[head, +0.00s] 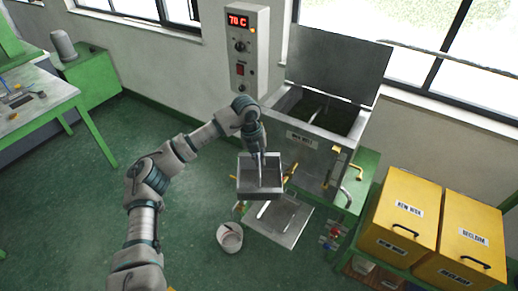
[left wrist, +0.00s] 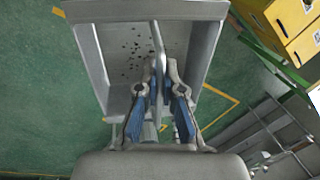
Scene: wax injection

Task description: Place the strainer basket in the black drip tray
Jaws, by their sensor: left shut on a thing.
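The strainer basket (head: 259,187) is a grey metal box with an upright handle bar, hanging in the air in front of the melt tank. My left gripper (head: 259,150) is above it, shut on the handle bar. In the left wrist view the blue-padded fingers (left wrist: 160,105) close around the bar, and the basket (left wrist: 150,10) shows dark specks on its floor. A flat grey metal tray (head: 290,226) lies lower, below and to the right of the basket, partly hidden by it. No tray looks clearly black. My right gripper is out of view.
The wax melt tank (head: 310,150) stands open behind the basket on a green stand, lid raised, with pipes at its right. A white bucket (head: 229,238) stands below left. Yellow bins (head: 400,222) are at the right. Green floor is open at the left.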

